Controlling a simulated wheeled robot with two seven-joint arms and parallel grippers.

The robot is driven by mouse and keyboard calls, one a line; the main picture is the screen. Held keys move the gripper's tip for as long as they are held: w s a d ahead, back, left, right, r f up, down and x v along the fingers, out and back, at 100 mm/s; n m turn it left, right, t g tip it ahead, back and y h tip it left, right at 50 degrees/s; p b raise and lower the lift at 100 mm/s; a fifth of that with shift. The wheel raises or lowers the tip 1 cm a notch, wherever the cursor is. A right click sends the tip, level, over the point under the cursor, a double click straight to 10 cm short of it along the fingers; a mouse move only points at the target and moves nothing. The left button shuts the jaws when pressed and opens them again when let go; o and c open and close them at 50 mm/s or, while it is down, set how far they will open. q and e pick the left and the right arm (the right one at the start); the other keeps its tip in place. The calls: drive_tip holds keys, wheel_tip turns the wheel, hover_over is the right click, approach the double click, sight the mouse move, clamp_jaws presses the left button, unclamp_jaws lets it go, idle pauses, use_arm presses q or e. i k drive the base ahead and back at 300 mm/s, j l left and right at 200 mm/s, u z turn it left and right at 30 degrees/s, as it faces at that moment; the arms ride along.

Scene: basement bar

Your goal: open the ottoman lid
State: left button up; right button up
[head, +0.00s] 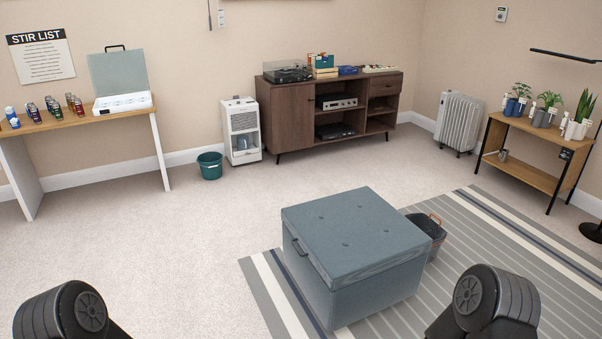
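The ottoman (372,298) is a blue-grey box standing on a striped rug ahead of me. Its padded, buttoned lid (352,232) is shut. Parts of my two arms show at the bottom left and bottom right of the head view. Both grippers are out of the picture, and nothing of mine touches the ottoman.
A dark basket (428,228) stands close behind the ottoman's right side. The striped rug (490,270) lies beneath. Carpet to the left is clear. A teal bin (210,166), white dehumidifier (241,130) and wooden cabinet (300,114) stand along the back wall.

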sight(350, 236)
drive_tip(key=i+l+z, duration=0.15)
drive_tip(key=i, duration=0.3)
drive_tip(key=i+l+z, duration=0.15)
drive_tip(key=i, duration=0.3)
drive_tip(key=i+l+z, duration=0.2)
drive_tip(key=i, duration=0.25)
drive_tip(key=i+l, duration=0.4)
drive_tip(key=i, duration=0.5)
